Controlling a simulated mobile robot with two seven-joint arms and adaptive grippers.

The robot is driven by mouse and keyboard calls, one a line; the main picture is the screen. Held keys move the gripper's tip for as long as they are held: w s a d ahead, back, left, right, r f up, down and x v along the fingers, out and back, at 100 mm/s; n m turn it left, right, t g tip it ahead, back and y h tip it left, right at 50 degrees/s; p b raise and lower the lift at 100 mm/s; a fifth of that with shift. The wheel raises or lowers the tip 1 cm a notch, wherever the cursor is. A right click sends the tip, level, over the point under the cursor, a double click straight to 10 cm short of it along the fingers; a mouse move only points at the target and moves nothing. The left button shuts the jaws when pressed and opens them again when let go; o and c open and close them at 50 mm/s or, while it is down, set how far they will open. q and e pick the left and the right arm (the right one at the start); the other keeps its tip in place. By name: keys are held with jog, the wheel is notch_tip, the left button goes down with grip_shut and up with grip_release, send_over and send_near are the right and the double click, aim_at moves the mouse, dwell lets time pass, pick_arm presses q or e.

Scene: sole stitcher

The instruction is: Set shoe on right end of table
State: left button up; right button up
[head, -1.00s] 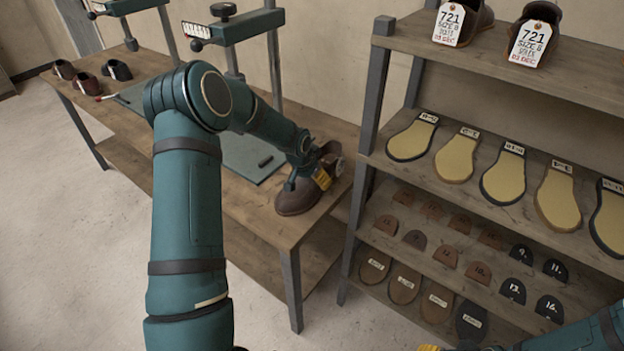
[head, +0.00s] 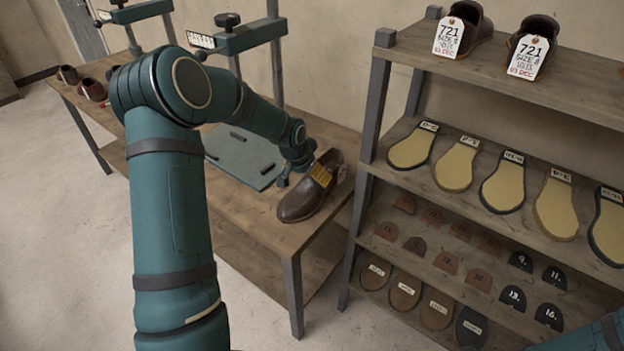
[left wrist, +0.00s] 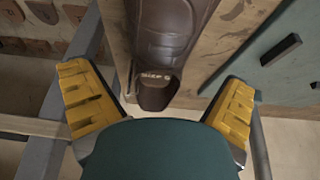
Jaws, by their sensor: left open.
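A dark brown shoe (head: 300,202) rests on the right end of the wooden table (head: 262,218), its toe toward the front edge. My left gripper (head: 308,178) is over the rear part of the shoe. In the left wrist view its two yellow-padded fingers (left wrist: 155,80) are spread wide apart. A pale tag hangs by the shoe's heel. My right gripper is out of view; only part of my right arm shows at the lower right.
A green mat (head: 240,155) lies left of the shoe. Press-like machines (head: 238,35) stand behind the table, with several shoes (head: 90,88) at its far left. A shelf rack (head: 440,75) with soles, heel pieces and tagged shoes stands close on the right, across a narrow gap.

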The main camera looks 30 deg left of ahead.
pick_arm(q)
jog(key=v, duration=0.5)
jog(key=shift+r+p, duration=0.1)
jog(key=shift+p, duration=0.25)
jog(key=shift+h, duration=0.7)
jog(key=d+f, duration=0.2)
jog(key=s+d+f, duration=0.1)
jog(key=d+f, duration=0.1)
jog(key=d, duration=0.1)
jog(key=d+f, duration=0.2)
jog(key=shift+s+d, duration=0.2)
jog(key=shift+s, duration=0.1)
jog(key=s+d+f+n+g+h, duration=0.1)
jog(key=s+d+f, duration=0.6)
jog(key=s+d, duration=0.3)
jog(key=s+d+f+n+g+h, duration=0.1)
jog(key=s+d+f, duration=0.6)
jog(key=s+d, duration=0.3)
jog(key=shift+s+d+n+g, duration=0.3)
jog(key=shift+s+d+g, duration=0.1)
